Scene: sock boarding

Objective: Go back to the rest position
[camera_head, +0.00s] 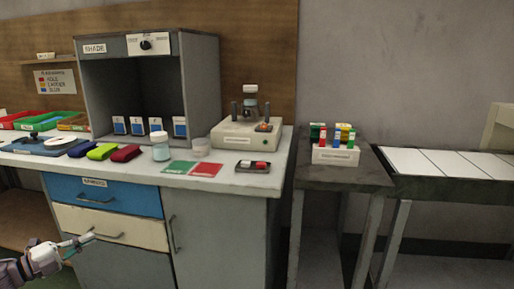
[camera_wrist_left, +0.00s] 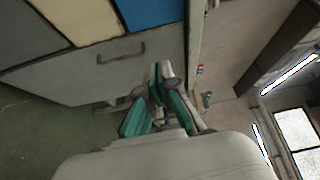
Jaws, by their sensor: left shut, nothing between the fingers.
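My left gripper (camera_head: 78,243) is at the lower left of the head view, in front of the drawers and below the bench top. It also shows in the left wrist view (camera_wrist_left: 164,68), with its fingers together and nothing held between them. It appears apart from the cream drawer (camera_head: 112,227) and its handle. My right gripper is in neither view.
The bench top (camera_head: 228,180) carries folded coloured socks (camera_head: 103,151), a jar (camera_head: 160,147), a shade box (camera_head: 95,48) and a device (camera_head: 243,133). A side table (camera_head: 343,178) holds a small box of coloured items (camera_head: 335,155). Floor shows below the gripper.

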